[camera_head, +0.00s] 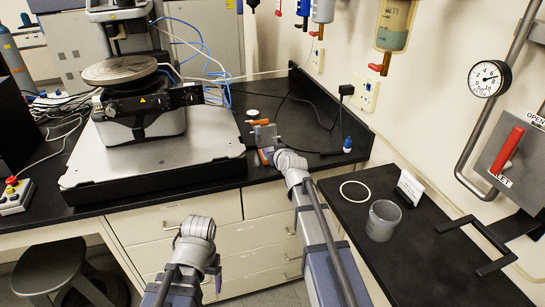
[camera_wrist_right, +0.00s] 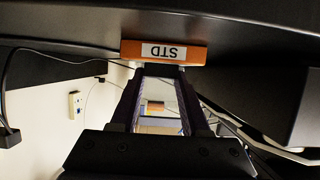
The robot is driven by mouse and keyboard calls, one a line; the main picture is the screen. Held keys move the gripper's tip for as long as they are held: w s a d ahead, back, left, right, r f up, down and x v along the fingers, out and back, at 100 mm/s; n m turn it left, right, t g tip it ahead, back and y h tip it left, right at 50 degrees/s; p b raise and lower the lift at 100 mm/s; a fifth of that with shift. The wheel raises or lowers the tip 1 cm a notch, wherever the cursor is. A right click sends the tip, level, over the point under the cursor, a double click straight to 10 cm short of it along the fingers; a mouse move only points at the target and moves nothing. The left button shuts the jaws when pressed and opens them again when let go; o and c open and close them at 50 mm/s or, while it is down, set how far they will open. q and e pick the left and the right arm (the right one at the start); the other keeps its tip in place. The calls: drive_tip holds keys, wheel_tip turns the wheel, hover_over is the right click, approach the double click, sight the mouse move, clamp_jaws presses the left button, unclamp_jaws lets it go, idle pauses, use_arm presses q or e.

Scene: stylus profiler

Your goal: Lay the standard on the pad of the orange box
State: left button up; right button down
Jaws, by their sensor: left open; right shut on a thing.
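The orange box (camera_wrist_right: 191,53) carries a white "STD" label, upside down in the wrist view, and lies just beyond my right fingertips. In the head view, an orange patch (camera_head: 265,156) shows beside my right gripper (camera_head: 272,155), low over the bench's front edge. My right gripper (camera_wrist_right: 162,73) is shut on a small dark piece at its tips, apparently the standard. The fingers hide most of it, and I cannot tell whether it touches the box. The box's pad is hidden. My left gripper (camera_head: 190,228) is open and empty, in front of the drawers.
The profiler (camera_head: 140,110) stands on a thick grey slab (camera_head: 215,150) to the left. A grey block with orange parts (camera_head: 264,135) sits behind my right gripper. A beaker (camera_head: 383,220), a white ring (camera_head: 355,191) and a white card (camera_head: 410,186) occupy the right bench.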

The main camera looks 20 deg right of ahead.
drive_tip(key=c, duration=0.8)
unclamp_jaws()
drive_tip(key=shift+f, duration=0.1)
drive_tip(key=shift+c, duration=0.2)
drive_tip(key=o, duration=0.5)
drive_tip(key=shift+c, duration=0.2)
